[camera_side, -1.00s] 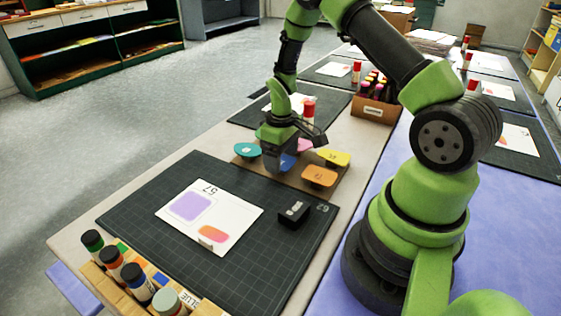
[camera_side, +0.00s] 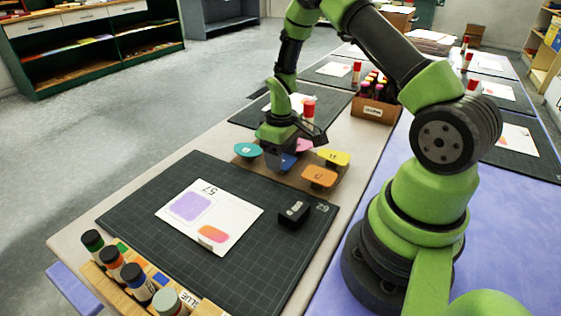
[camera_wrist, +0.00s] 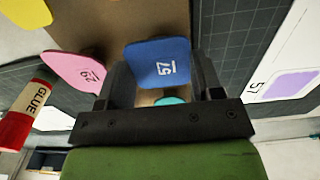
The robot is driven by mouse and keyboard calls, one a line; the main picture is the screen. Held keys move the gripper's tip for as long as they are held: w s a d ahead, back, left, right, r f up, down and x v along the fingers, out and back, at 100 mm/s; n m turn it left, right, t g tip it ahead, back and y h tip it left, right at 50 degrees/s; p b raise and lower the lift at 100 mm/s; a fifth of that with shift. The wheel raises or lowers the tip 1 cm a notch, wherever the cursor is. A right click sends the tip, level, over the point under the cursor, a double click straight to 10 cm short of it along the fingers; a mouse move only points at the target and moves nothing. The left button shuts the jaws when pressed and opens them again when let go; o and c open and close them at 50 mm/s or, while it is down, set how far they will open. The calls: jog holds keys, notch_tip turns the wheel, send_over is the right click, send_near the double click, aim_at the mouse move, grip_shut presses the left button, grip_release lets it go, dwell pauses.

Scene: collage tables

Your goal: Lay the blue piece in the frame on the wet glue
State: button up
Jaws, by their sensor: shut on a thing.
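The blue piece (camera_wrist: 157,62), marked 57, sits between the two fingers of my gripper (camera_wrist: 165,85) in the wrist view. My gripper (camera_side: 280,155) is shut on it, and the blue piece (camera_side: 287,161) shows just below the fingers in the side view, over the brown board (camera_side: 300,182). The white sheet (camera_side: 235,217) marked 57 lies on the dark cutting mat (camera_side: 160,240). It bears a purple framed patch (camera_side: 190,206) and an orange-pink patch. The sheet's purple patch also shows at the right edge of the wrist view (camera_wrist: 292,84).
Teal (camera_side: 247,150), yellow (camera_side: 334,157), orange (camera_side: 319,176) and pink (camera_side: 304,145) pieces stand around the blue one. A black block (camera_side: 294,213) lies on the mat. Bottles (camera_side: 135,279) stand at the front left. A red glue stick (camera_wrist: 24,115) shows at left in the wrist view.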

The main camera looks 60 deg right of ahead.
aim_at(192, 205)
jog(key=shift+r, duration=2.35)
jog(key=w+a+n, duration=0.6)
jog(key=a+n, duration=0.1)
jog(key=shift+w+a+f+n, duration=0.1)
jog(key=shift+f+n, duration=0.1)
jog(key=shift+n, duration=0.1)
jog(key=w+a+n, duration=0.1)
jog(key=a+n, duration=0.2)
jog(key=a, duration=0.1)
jog(key=w+a+n, duration=0.1)
jog(key=a+n, duration=0.2)
jog(key=a, duration=0.1)
jog(key=w+a+n, duration=0.2)
jog(key=a+n, duration=0.1)
jog(key=a, duration=0.1)
jog(key=shift+w+n, duration=0.1)
jog(key=shift+n, duration=0.2)
jog(key=shift+a+f+n, duration=0.2)
jog(key=shift+a+n, duration=0.05)
jog(key=shift+n, duration=0.05)
jog(key=shift+f, duration=2.25)
jog(key=shift+f, duration=0.9)
